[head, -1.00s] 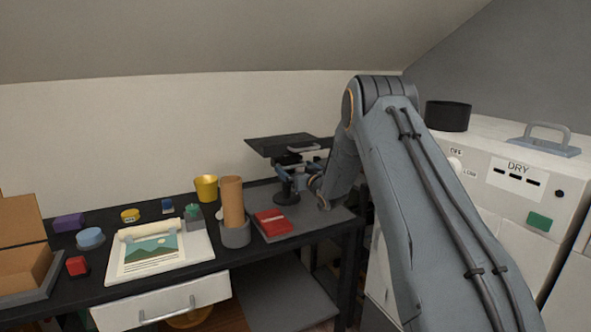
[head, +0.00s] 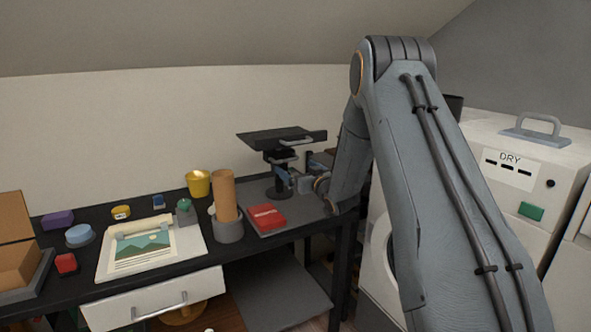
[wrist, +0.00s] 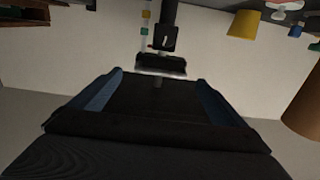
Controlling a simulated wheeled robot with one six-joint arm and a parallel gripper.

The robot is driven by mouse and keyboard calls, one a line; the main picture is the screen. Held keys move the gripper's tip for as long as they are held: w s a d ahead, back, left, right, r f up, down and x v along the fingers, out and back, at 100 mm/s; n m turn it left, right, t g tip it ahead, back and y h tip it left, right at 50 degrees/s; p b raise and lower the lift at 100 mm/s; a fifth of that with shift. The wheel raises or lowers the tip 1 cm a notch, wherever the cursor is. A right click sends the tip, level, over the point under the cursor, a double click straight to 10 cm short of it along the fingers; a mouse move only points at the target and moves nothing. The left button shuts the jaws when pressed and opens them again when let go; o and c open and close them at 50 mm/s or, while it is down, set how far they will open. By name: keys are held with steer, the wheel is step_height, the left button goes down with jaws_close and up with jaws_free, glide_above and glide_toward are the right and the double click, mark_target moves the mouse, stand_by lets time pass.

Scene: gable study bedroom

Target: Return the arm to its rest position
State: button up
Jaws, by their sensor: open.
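My gripper (head: 292,182) is at the right end of the black desk, beside a black stand (head: 271,165) with a flat dark top plate (head: 282,138). It is lower than the plate, and its blue fingers point left toward the stand's post. In the wrist view the blue fingers of my gripper (wrist: 155,95) stand wide apart with nothing clearly held between them. The post of the stand (wrist: 170,15) shows just beyond the fingertips. Whether the fingers touch the stand cannot be told. My arm is bent, with its elbow raised at the right.
A red book (head: 267,216) lies on a grey mat in front of the stand. A brown cylinder in a grey cup (head: 229,232) and a yellow cup (head: 198,184) stand left of it. A white machine marked DRY (head: 530,150) is behind my arm. The wall above the desk is clear.

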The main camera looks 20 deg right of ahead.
steer(key=s+a+f+g+h, duration=0.1)
steer(key=s+g, duration=0.5)
steer(key=s, duration=1.1)
steer(key=s+a+f+m+g+h, duration=0.1)
steer(key=s+a+f+g, duration=0.3)
steer(key=s, duration=1.3)
steer(key=s+a+f+m+g+h, duration=0.1)
steer(key=s+a+g, duration=0.3)
steer(key=s, duration=1.3)
steer(key=f+g, duration=0.1)
steer(key=g, duration=0.2)
steer(key=shift+a+f+g, duration=0.2)
steer(key=shift+f+g, duration=0.05)
steer(key=shift+g, duration=0.05)
